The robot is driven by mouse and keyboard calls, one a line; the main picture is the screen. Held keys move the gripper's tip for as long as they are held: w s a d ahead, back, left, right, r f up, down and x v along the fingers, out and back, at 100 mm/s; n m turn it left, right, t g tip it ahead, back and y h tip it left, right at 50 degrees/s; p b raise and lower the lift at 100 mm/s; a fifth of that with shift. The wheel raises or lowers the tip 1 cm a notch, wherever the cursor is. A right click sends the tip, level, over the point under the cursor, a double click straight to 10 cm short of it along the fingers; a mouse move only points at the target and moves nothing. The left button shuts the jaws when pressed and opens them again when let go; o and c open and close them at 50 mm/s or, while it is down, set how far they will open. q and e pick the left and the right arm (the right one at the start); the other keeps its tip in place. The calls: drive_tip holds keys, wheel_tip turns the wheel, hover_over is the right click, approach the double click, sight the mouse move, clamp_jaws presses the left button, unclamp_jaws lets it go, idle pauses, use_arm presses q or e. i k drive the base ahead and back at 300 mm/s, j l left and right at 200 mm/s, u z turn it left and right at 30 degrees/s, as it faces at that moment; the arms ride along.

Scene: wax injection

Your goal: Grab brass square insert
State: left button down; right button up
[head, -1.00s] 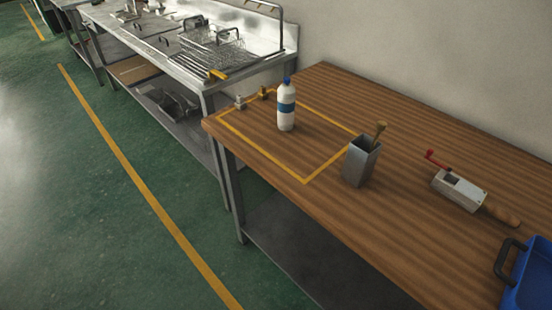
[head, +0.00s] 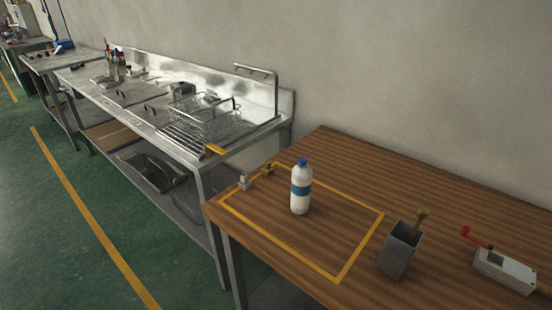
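Two small pieces stand at the far left corner of the wooden table (head: 330,155), by the yellow taped outline. One is brass-coloured (head: 268,169) and lies on the outline's far edge. The other is silver-grey (head: 244,182) and stands at the outline's left corner. Both are too small to make out their exact shape, so I cannot tell whether the brass-coloured one is square. Neither of my grippers shows in the head view.
A white bottle (head: 301,188) with a blue cap stands inside the taped outline, close to the small pieces. A grey metal holder (head: 399,252) with a brush and a grey device (head: 505,270) with a red crank are to the right. A steel bench (head: 160,110) with wire baskets stands behind left.

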sight(267, 170)
drive_tip(key=i+j+z, duration=0.5)
drive_tip(key=j, duration=0.4)
drive_tip(key=i+j+z, duration=0.25)
drive_tip(key=j+z, duration=0.25)
drive_tip(key=j, duration=0.45)
drive_tip(key=j+z, duration=0.45)
drive_tip(key=j, duration=0.6)
drive_tip(key=j+z, duration=0.5)
drive_tip(key=j, duration=0.65)
